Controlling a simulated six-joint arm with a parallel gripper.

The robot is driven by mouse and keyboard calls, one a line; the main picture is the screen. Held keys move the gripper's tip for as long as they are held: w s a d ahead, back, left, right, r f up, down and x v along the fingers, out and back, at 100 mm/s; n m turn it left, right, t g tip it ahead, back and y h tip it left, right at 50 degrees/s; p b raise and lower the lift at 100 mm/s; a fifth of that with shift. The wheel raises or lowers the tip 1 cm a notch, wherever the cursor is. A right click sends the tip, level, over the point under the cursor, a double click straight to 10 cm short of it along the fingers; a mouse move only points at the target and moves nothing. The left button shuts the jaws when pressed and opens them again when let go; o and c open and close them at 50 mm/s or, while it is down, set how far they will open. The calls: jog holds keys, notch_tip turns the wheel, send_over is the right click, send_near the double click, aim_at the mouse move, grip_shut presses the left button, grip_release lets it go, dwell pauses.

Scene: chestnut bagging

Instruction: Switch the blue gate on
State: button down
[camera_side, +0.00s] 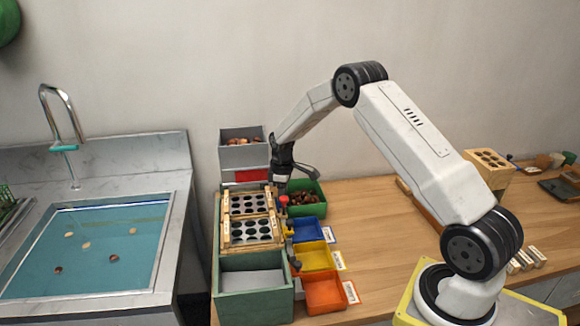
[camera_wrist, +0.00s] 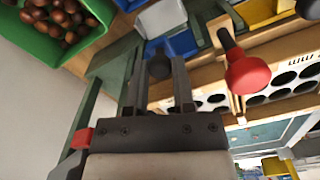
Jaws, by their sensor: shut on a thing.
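My gripper (camera_side: 281,183) is at the back right end of the wooden hole trays, low beside the green bin. In the wrist view its two fingers (camera_wrist: 157,92) are shut on a dark round knob (camera_wrist: 158,67). A red knob (camera_wrist: 248,70) stands just right of the fingers and also shows below my gripper in the side view (camera_side: 283,200). The blue bin (camera_side: 306,230) lies right of the trays. I cannot tell which gate the held knob belongs to.
The green bin (camera_side: 321,187) holds chestnuts. Yellow (camera_side: 314,256) and orange (camera_side: 325,291) bins stand in front of the blue one. Hole trays (camera_side: 251,231) stand left of them, above a green box (camera_side: 252,294). A sink (camera_side: 85,245) is at left; the wooden table right of the bins has free room.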

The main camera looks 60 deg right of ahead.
jog(key=shift+r, duration=0.3)
jog(key=c, duration=0.7)
grip_release()
jog(key=shift+c, duration=0.2)
jog(key=shift+r, duration=3.9)
jog(key=shift+s+a+r, duration=0.15)
jog(key=shift+a, duration=0.25)
jog(key=s+a+r+m+t, duration=0.2)
jog(key=s+a+m, duration=0.2)
jog(key=s+a, duration=1.5)
jog(key=s, duration=0.3)
jog(key=shift+r+m+t, duration=0.3)
